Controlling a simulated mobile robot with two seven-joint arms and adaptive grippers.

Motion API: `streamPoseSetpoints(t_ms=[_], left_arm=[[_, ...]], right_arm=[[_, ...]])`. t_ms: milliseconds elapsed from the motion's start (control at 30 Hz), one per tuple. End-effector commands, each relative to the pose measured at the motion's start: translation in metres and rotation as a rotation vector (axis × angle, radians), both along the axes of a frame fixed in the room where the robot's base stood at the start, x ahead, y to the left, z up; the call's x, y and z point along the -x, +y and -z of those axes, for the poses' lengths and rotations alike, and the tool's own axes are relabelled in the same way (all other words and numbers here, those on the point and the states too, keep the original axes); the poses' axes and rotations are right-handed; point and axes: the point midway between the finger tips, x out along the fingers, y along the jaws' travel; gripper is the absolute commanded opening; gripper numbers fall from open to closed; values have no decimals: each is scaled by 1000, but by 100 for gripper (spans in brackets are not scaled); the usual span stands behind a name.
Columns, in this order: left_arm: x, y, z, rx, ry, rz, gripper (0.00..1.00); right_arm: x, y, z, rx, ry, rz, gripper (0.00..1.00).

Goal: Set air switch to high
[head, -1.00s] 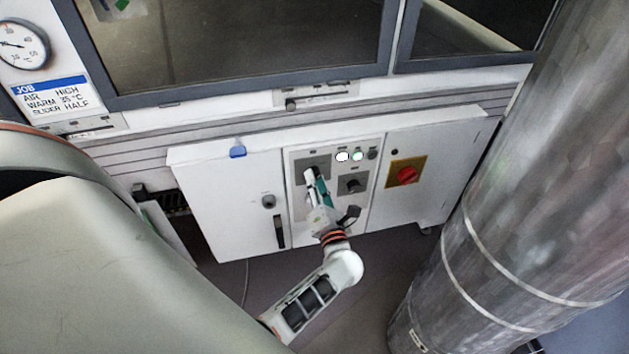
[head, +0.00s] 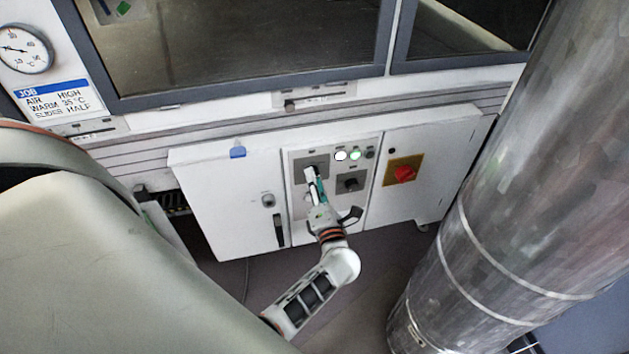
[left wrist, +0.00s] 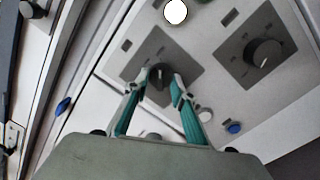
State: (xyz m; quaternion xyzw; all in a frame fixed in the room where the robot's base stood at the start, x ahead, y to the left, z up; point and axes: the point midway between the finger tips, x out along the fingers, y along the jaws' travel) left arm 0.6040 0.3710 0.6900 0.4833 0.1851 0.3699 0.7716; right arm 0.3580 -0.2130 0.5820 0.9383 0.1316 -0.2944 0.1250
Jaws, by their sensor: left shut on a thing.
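The air switch (left wrist: 160,74) is a black rotary knob on a dark square plate (left wrist: 188,66), and in the left wrist view it sits between my fingertips. My left gripper (left wrist: 163,84) has teal fingers and is shut on the knob. In the head view my left gripper (head: 314,178) reaches the upper left of the control panel and hides most of the knob; the plate (head: 318,160) shows behind it. The knob's label is too small to read. The job card (head: 62,100) reads AIR HIGH, WARM 35 °C, SLIDER HALF. My right gripper is not in view.
A second black knob (head: 351,183) sits right of the gripper, also in the left wrist view (left wrist: 263,53). Indicator lamps (head: 355,155) are above it. A red rotary switch (head: 404,174) is on the right door. A large metal duct (head: 500,200) stands at right.

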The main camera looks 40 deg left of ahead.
Motion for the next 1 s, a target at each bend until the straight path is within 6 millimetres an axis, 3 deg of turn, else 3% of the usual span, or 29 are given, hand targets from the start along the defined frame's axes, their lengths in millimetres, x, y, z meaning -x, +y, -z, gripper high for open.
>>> streamPoseSetpoints(t_ms=[33,67,100,467,1000], left_arm=[[1,-1,2,0,4,1,32],[1,-1,2,0,4,1,40],[1,-1,2,1,3,1,42],[2,-2,1,1,2,1,42],[46,-53,7,2,3,1,42]], right_arm=[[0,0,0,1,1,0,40],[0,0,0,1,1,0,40],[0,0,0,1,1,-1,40],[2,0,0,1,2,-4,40],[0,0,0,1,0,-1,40]])
